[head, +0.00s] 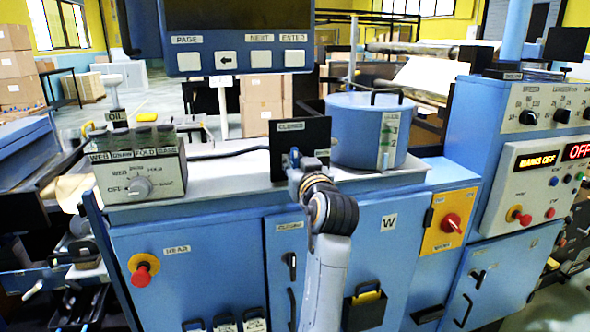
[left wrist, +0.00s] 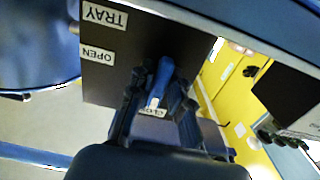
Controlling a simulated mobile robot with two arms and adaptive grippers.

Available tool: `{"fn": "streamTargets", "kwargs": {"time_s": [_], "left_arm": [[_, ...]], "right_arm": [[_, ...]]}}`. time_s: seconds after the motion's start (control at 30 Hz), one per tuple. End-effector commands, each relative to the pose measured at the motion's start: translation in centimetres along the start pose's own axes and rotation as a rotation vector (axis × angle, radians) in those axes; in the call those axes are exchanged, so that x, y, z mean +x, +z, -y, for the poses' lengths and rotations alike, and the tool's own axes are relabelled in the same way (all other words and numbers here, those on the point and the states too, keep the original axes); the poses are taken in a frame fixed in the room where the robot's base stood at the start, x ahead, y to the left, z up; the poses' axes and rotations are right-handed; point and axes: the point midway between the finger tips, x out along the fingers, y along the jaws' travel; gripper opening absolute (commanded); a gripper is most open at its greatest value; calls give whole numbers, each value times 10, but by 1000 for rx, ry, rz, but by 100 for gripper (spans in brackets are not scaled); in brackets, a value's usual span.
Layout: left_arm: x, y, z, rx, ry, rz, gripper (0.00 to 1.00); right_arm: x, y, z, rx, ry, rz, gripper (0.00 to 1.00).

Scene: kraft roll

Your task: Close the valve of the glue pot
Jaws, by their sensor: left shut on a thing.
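The glue pot (head: 352,125) is a blue round tank with a dark lid handle and a level scale, on the grey cabinet top. Left of it stands a black valve plate (head: 312,133) with a CLOSED label at its top; it also shows in the left wrist view (left wrist: 105,77), with TRAY and OPEN labels. My left gripper (head: 297,168) is at the plate's front, shut on the blue valve lever (left wrist: 165,75). My right gripper is not in view.
A control box (head: 140,178) with a knob stands left on the cabinet top. A display panel (head: 240,42) hangs above. A red stop button (head: 141,277) is on the cabinet front, and a red rotary switch (head: 451,223) is at right.

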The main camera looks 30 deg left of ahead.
Motion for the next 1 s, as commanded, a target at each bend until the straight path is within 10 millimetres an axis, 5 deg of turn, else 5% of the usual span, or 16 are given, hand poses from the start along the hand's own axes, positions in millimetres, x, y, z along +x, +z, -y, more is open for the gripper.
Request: {"fn": "streamTargets", "kwargs": {"time_s": [0.47, 0.5, 0.57, 1.0], "left_arm": [[0, 0, 0, -13, 0, 1, 0], [0, 0, 0, -13, 0, 1, 27], [0, 0, 0, -13, 0, 1, 37], [0, -14, 0, -16, 0, -1, 37]], "right_arm": [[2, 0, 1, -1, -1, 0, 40], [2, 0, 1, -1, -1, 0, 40], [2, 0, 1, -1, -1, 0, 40], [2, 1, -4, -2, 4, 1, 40]]}}
